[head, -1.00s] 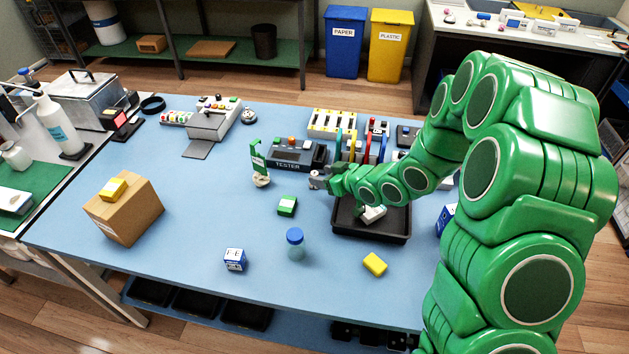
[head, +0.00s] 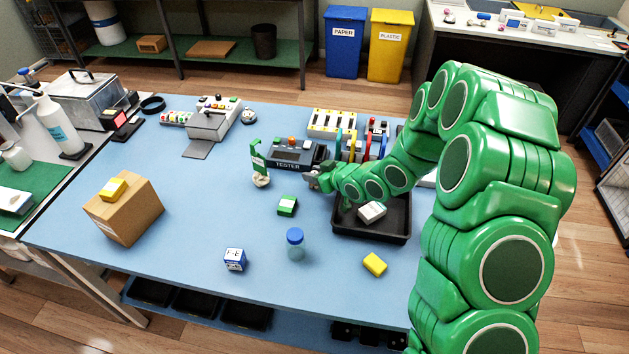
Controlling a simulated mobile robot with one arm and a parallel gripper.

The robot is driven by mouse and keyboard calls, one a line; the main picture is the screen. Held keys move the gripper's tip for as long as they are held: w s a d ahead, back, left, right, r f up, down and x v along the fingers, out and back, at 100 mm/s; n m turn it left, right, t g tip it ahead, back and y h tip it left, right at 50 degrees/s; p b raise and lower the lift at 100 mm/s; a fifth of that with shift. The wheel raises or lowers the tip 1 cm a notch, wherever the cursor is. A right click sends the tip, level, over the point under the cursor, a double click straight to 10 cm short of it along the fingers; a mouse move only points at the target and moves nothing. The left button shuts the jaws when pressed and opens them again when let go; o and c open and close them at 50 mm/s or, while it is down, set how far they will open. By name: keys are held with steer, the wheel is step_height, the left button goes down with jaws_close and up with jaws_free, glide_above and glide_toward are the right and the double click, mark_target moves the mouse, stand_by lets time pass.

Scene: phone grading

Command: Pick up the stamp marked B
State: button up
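I cannot make out a letter B on anything, so I cannot tell which thing is the stamp. Several upright pieces with coloured parts (head: 352,143) stand at the back of the blue table, partly behind my arm. My gripper (head: 312,180) is small in view, over the table just in front of the tester (head: 292,151), to the right of a green upright piece (head: 257,158) on a pale base. It is too small to tell whether its fingers are open or shut, or whether they hold anything.
A black tray (head: 345,229) holding a white box (head: 372,211) lies below my arm. A green-and-white block (head: 287,206), a blue-lidded jar (head: 295,245), a yellow block (head: 374,264), a blue-and-white cube (head: 235,259) and a cardboard box (head: 143,214) stand on the table. The left-centre is clear.

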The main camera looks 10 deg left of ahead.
jaws_close()
